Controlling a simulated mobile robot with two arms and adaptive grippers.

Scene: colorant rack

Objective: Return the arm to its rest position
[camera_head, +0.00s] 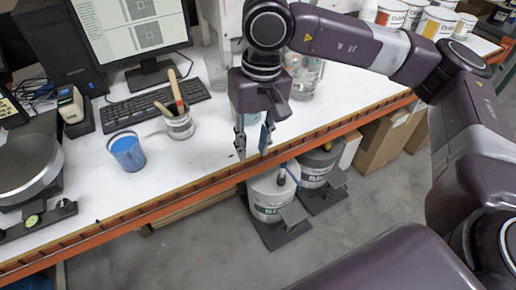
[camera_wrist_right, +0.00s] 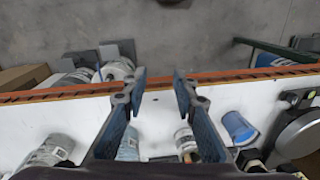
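My right arm comes in from the right in the head view and bends over the white workbench (camera_head: 100,190). My right gripper (camera_head: 253,152) points down near the bench's orange front edge. It also shows in the right wrist view (camera_wrist_right: 158,80), where its two blue-padded fingers stand apart with nothing between them. My left gripper is not in either view.
A blue cup (camera_head: 127,152) and a can with brushes (camera_head: 180,124) stand on the bench, left of the gripper. A keyboard (camera_head: 155,100) and monitor lie behind. Large buckets (camera_head: 270,196) stand on the floor below the front edge. Open floor lies in front.

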